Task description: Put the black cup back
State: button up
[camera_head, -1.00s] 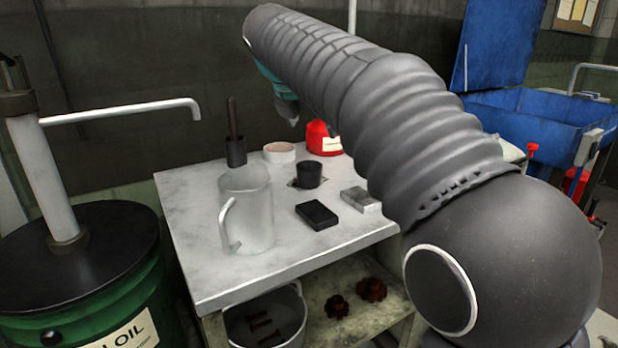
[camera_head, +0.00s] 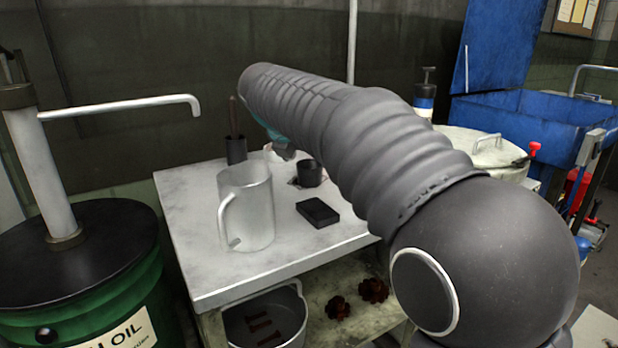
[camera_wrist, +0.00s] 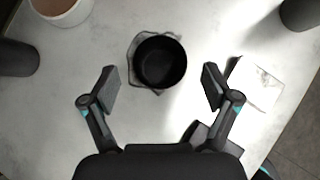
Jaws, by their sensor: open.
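The black cup (camera_head: 309,174) stands upright on the grey table (camera_head: 200,265), behind the black block. In the wrist view the black cup (camera_wrist: 160,62) sits on a thin, darker, irregular patch (camera_wrist: 132,47) whose edges show around its base. My gripper (camera_wrist: 160,88) is open and empty. Its two fingers point toward the cup, one to each side and a little short of it in the picture. In the head view my arm hides most of the gripper (camera_head: 285,152), which is above the table near the cup.
A clear jug (camera_head: 247,210) stands left of the cup, and a flat black block (camera_head: 318,213) lies in front. A dark holder with a brush-like handle (camera_head: 236,148) stands behind. A pale block (camera_wrist: 255,84) lies right of the cup in the wrist view. A whitish round pot (camera_wrist: 62,10) is upper left.

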aim_at(313, 170)
jog(key=x, duration=0.6)
jog(key=c, duration=1.4)
jog(key=shift+o, duration=0.2)
jog(key=shift+r, duration=0.15)
